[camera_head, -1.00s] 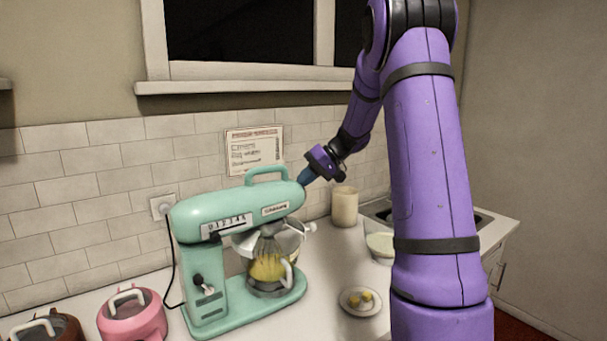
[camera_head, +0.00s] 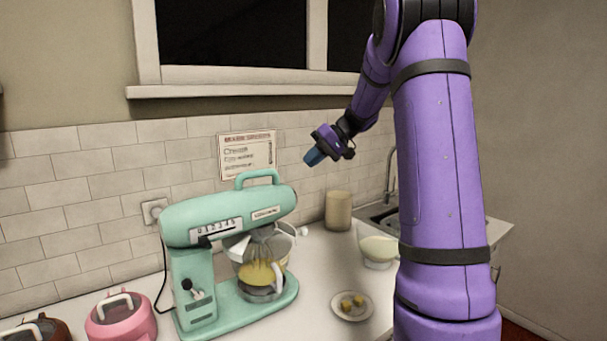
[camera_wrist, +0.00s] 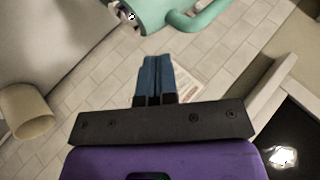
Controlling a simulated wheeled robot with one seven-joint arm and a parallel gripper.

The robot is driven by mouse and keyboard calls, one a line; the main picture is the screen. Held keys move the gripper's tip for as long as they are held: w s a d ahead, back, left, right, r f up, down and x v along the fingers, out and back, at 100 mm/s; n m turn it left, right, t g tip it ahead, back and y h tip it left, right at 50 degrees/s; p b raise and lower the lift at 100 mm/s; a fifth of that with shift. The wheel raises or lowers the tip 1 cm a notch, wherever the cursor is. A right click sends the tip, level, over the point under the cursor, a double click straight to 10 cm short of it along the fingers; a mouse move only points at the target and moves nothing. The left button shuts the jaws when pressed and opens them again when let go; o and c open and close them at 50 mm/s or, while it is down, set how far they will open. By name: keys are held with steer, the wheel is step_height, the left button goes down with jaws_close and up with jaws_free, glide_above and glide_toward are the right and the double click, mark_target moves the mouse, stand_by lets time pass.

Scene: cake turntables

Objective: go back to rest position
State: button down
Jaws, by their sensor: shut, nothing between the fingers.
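My gripper (camera_head: 315,156) is in the air to the upper right of the green stand mixer (camera_head: 222,232), apart from it, in front of the tiled wall. In the wrist view my gripper (camera_wrist: 155,62) shows its two blue fingers pressed together with nothing between them. Part of the mixer (camera_wrist: 150,10) shows at the top of that view. My purple arm is raised and bent on the right side of the head view.
On the counter (camera_head: 318,260) stand a beige canister (camera_head: 338,211), a bowl (camera_head: 378,251), a plate (camera_head: 335,312) with yellow pieces, and a pink pot (camera_head: 122,322). A sink (camera_head: 380,214) lies at the right. A window sill (camera_head: 250,89) juts out above.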

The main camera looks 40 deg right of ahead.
steer(key=shift+v, duration=2.75)
steer(key=s+a+r+g+h, duration=0.1)
steer(key=s+a+h, duration=0.1)
steer(key=s+a, duration=0.6)
steer(key=s+a+r+g+h, duration=0.1)
steer(key=s+a, duration=0.3)
steer(key=a, duration=0.7)
steer(key=s+a+f+n+h, duration=0.1)
steer(key=s+a+f+h, duration=0.1)
steer(key=s, duration=0.6)
steer(key=s+a+f+t+h, duration=0.1)
steer(key=s+a+f+h, duration=0.1)
steer(key=s+a+f, duration=0.2)
steer(key=s+a, duration=0.2)
steer(key=s, duration=0.2)
steer(key=shift+s+a+n+t+h, duration=0.3)
steer(key=shift+a+n+h, duration=0.05)
steer(key=shift+n+h, duration=0.05)
